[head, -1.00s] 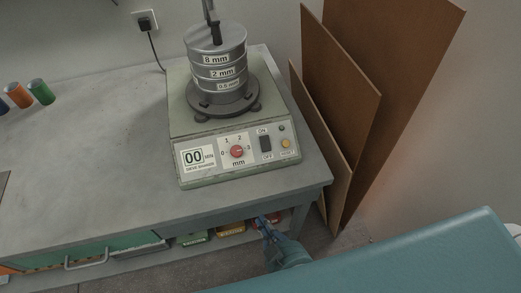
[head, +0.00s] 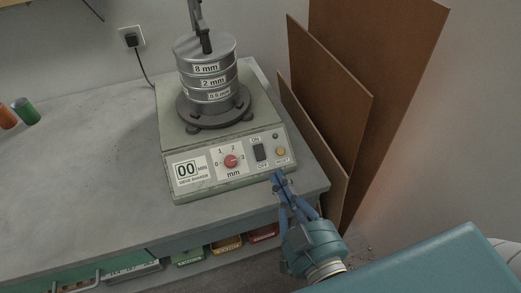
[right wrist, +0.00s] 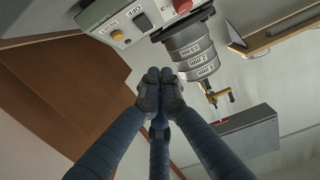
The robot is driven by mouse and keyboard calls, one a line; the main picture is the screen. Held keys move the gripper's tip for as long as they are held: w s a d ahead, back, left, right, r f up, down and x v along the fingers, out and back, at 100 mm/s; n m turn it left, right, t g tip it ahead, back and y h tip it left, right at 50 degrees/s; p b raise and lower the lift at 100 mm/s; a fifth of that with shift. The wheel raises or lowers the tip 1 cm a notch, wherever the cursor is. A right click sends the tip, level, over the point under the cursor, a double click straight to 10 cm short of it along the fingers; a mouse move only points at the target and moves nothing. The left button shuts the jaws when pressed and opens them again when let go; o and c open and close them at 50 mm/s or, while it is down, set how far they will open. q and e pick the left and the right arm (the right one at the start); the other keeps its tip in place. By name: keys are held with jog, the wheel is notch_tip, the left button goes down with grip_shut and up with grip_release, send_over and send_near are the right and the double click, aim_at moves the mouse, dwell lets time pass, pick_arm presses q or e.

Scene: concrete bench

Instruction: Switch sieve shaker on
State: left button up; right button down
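The sieve shaker (head: 225,125) stands on the concrete bench, with a stack of sieves (head: 210,78) on top marked 8 mm, 2 mm and 0.5 mm. Its front panel has a display reading 00 MIN (head: 187,170), a red mm dial (head: 231,161), a dark ON/OFF rocker switch (head: 259,152) and a yellow reset button (head: 281,152). My right gripper (head: 278,176) is just below and right of the switch, in front of the panel's lower edge, apart from the switch. In the right wrist view its fingertips (right wrist: 160,76) are together with nothing between them. The switch (right wrist: 145,22) shows there too. My left gripper is not in view.
Brown boards (head: 350,90) lean against the wall right of the bench. A wall socket (head: 131,38) with a black cable is behind the shaker. Colored bins (head: 226,246) sit under the bench; the bench top left of the shaker is clear.

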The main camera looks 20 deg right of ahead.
jog(key=p, duration=0.2)
send_over(261, 164)
jog(key=s, duration=0.3)
jog(key=w+f, duration=0.2)
jog(key=f, duration=0.1)
jog(key=shift+w+f, duration=0.15)
jog(key=shift+w, duration=0.15)
jog(key=shift+w+f, duration=0.25)
jog(key=shift+f, duration=0.1)
